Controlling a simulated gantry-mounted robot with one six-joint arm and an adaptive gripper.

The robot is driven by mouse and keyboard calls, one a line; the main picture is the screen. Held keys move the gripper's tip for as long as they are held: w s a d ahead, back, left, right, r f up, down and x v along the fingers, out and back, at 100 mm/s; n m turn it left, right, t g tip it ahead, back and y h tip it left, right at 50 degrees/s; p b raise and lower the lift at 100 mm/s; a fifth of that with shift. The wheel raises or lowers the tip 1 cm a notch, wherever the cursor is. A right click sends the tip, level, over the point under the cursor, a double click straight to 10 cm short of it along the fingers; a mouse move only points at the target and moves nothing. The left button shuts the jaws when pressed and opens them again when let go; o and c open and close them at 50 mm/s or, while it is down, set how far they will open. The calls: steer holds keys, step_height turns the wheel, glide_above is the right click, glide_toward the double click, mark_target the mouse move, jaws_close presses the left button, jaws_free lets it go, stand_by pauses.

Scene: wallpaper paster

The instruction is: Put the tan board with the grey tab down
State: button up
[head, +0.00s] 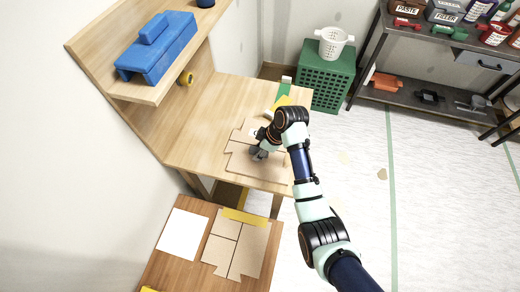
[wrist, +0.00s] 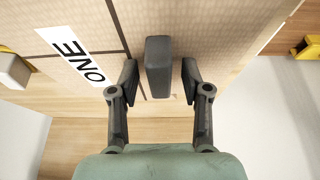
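The tan board (head: 240,163) lies on the light wood bench, with dark seam lines across it. In the wrist view the tan board (wrist: 225,35) carries a white label reading "ONE" (wrist: 82,58). Its grey tab (wrist: 158,65) stands between my gripper's fingers. My gripper (wrist: 159,82) is open, with a visible gap between each finger and the tab. In the head view my gripper (head: 261,154) is over the board and hides the tab and part of the surface.
A lower brown table (head: 180,265) in front holds a white sheet (head: 182,234) and another tan panel (head: 235,250) with a yellow strip. A shelf with a blue box (head: 158,45) overhangs the bench's left side. A green crate (head: 326,75) stands behind the bench.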

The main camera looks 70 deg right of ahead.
steer(key=p+v, duration=0.3)
steer(key=v, duration=0.9)
steer(key=shift+r, duration=0.15)
steer(key=w+a+r+t+h, duration=0.1)
steer(key=w+a+r, duration=0.1)
steer(key=w+a, duration=0.45)
steer(key=w+a+r+t, duration=0.2)
steer(key=w+a, duration=0.1)
steer(key=a, duration=0.7)
steer(key=w+a+r+t+h, duration=0.1)
steer(key=w+a, duration=0.4)
steer(key=a, duration=0.3)
steer(key=s+a+r+m+t, duration=0.1)
steer(key=a+r, duration=0.3)
steer(key=a, duration=0.4)
steer(key=s+a+r+t+y, duration=0.1)
steer(key=s+a+r+t, duration=0.1)
steer(key=a, duration=0.6)
step_height(320, 180, up, 3)
steer(key=shift+s+a+f+m+t, duration=0.15)
steer(key=shift+s+a+m+t, duration=0.2)
steer(key=shift+t, duration=0.25)
steer(key=shift+w+f, duration=0.1)
